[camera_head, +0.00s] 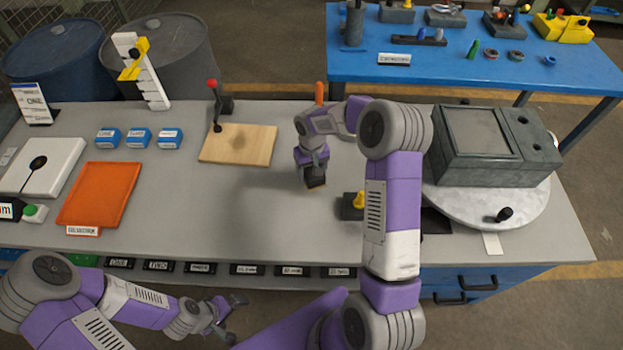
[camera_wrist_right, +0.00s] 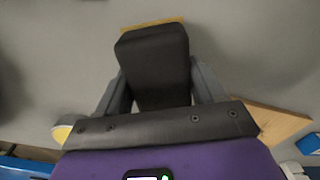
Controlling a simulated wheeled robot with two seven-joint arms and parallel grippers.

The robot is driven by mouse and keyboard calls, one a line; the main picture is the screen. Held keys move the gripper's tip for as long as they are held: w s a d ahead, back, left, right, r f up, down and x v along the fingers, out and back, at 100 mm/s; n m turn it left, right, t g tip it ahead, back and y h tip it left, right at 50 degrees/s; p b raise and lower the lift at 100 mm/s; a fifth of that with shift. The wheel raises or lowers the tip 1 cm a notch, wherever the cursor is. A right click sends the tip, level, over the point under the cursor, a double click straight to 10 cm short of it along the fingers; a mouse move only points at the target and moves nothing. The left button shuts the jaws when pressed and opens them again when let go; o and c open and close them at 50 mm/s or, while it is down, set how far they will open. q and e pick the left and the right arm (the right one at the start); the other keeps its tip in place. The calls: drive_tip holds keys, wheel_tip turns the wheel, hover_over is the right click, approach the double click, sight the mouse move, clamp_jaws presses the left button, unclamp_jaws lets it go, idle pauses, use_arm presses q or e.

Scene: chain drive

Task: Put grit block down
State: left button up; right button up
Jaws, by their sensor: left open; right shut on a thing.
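The grit block (camera_wrist_right: 155,62) is a dark block with a tan strip along its far edge in the right wrist view. My right gripper (camera_head: 314,178) is shut on it, with a finger on each side. In the head view the block (camera_head: 315,181) shows below the fingers, over the grey bench (camera_head: 260,210) to the right of the wooden board. I cannot tell whether its underside touches the bench. My left gripper (camera_head: 227,312) is open and empty, low in front of the bench edge.
The wooden board (camera_head: 238,145) has a red-knobbed clamp (camera_head: 216,105) at its back corner. An orange mat (camera_head: 100,194) lies at the left. A yellow-knobbed dark block (camera_head: 350,207) stands right of my right gripper. A grey machine (camera_head: 490,150) sits on a round plate.

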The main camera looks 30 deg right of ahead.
sight(311, 168)
drive_tip(key=shift+w+f+b, duration=0.1)
drive_tip(key=shift+f+b, duration=0.2)
drive_tip(key=shift+f, duration=1.8)
drive_tip(key=shift+f, duration=0.2)
drive_tip(key=o, duration=1.3)
drive_tip(key=shift+r, duration=0.2)
drive_tip(key=shift+r, duration=0.35)
wheel_tip(311, 168, up, 11)
drive_tip(key=shift+r+p, duration=0.2)
drive_tip(key=shift+p, duration=0.7)
